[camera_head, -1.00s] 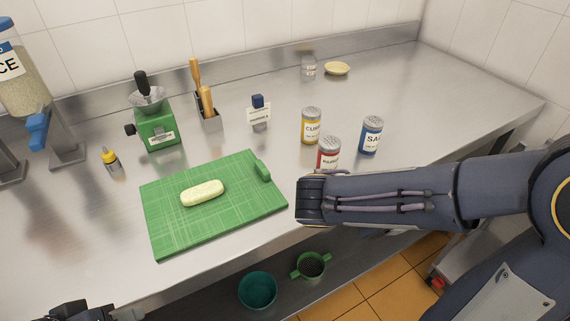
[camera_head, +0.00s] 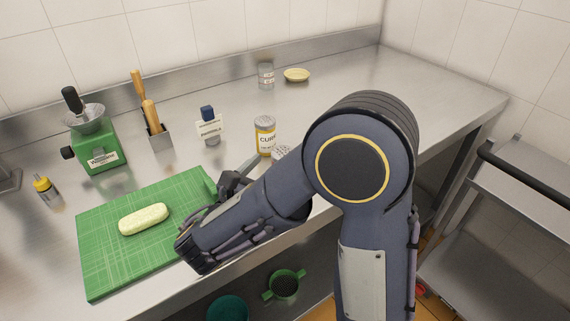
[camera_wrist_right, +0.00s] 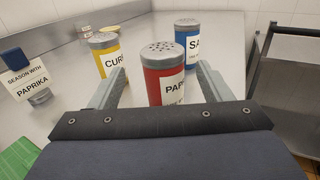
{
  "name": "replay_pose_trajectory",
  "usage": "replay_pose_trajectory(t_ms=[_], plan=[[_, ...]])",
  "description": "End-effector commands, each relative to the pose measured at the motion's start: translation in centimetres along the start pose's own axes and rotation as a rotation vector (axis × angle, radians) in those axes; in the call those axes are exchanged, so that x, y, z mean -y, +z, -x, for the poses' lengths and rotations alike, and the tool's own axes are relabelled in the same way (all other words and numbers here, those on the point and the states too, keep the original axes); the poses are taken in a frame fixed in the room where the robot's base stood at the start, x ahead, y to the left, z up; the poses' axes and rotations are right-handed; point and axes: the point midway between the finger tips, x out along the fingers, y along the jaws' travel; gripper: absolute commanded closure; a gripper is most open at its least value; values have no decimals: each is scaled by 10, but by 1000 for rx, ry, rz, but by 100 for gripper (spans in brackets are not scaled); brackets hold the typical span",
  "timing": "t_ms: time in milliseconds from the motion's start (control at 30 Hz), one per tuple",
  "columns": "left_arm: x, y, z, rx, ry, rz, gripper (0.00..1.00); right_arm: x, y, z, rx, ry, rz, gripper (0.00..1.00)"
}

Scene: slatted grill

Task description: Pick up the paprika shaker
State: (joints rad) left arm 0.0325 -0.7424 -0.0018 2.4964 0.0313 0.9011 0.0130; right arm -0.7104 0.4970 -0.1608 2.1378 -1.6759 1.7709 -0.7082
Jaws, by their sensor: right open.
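The paprika shaker (camera_wrist_right: 166,82) is red with a grey perforated lid and a white label, upright on the steel counter. In the head view only its lid (camera_head: 281,152) shows; my right arm hides the rest. My right gripper (camera_wrist_right: 161,70) is open, with one finger on each side of the shaker in the right wrist view. I cannot tell whether the fingers are level with it or touch it. In the head view, part of the right gripper (camera_head: 246,171) shows at the board's right end. My left gripper is not in view.
The yellow curry shaker (camera_head: 265,137) stands just behind the paprika shaker. The blue salt shaker (camera_wrist_right: 187,43) is behind right. A "season with paprika" sign (camera_head: 209,127) stands left. A green cutting board (camera_head: 105,265) lies at left. The back right counter is clear.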

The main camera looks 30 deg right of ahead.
Motion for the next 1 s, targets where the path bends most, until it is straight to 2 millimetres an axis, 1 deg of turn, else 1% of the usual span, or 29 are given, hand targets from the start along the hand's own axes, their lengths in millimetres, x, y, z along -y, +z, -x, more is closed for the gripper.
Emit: replay_pose_trajectory(t_ms=[33, 267, 400, 500, 600, 767, 800, 1000], plan=[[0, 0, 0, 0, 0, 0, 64, 1, 0, -6, -1, -4, -1, 28], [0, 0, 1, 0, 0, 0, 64, 3, 0, -34, -1, -6, -1, 28], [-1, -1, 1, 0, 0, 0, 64, 4, 0, -56, -3, -6, -1, 28], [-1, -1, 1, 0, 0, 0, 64, 4, 0, -67, -2, -5, 0, 28], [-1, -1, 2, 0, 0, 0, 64, 3, 0, -72, -1, -3, 0, 28], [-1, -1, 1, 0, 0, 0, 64, 3, 0, -72, -2, -2, 0, 28], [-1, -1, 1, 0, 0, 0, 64, 3, 0, -72, -2, -2, 0, 30], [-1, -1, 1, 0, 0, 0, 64, 3, 0, -71, -2, -2, -1, 56]])
